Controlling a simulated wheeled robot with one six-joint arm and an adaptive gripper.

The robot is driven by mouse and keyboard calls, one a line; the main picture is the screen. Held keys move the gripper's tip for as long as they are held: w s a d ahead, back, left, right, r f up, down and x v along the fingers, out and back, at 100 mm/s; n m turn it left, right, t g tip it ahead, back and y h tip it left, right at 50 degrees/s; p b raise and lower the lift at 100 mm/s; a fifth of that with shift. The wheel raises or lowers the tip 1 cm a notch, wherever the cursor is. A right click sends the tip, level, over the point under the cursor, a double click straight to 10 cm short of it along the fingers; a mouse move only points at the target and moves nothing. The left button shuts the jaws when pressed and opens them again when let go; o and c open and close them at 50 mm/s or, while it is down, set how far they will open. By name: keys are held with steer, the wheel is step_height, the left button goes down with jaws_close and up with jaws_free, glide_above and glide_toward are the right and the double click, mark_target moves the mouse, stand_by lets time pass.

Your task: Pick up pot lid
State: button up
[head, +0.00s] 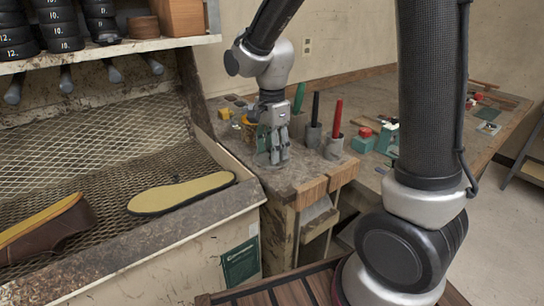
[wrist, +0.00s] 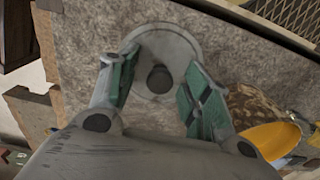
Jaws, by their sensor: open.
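The pot lid (wrist: 160,32) is a pale grey, round disc with a dark round knob (wrist: 160,79). It lies flat on the worn workbench top in the wrist view. My gripper (wrist: 152,85) is open above it, with one green-padded finger on each side of the knob. The fingers look apart from the knob, and nothing is held. In the head view my gripper (head: 275,157) points straight down over the near left part of the bench, and the lid is mostly hidden behind the fingers.
A yellow cup-like thing (wrist: 268,138) stands close to the right finger. Grey holders with green, black and red-handled tools (head: 335,118) stand right of the gripper. A mesh tray with a tan shoe sole (head: 180,193) is at left. A red-topped item (head: 364,140) sits farther right.

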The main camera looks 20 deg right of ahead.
jaws_close()
steer(key=shift+r, duration=0.1)
